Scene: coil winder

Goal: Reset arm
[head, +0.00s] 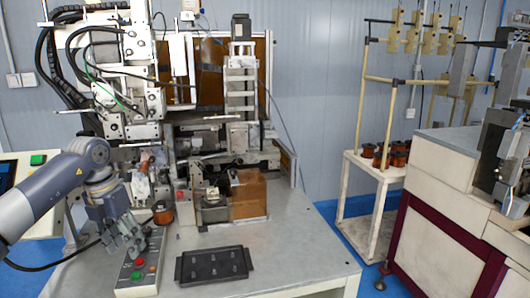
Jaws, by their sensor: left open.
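My left gripper (128,238) comes in from the left on a grey arm. It is open and empty, and hangs over the left front part of the machine table, above or just beside a control box (137,272) with red and green buttons. I cannot tell whether the fingers touch the box. My right gripper is not in view. The coil winder (185,110) stands at the back of the table, with cables and metal slides.
A black tray (214,265) with small upright pegs lies on the table (300,250). A copper coil (163,212) stands behind the control box. The table right of the tray is clear. A white stand (362,210) with copper spools and a cream cabinet (440,185) are at right.

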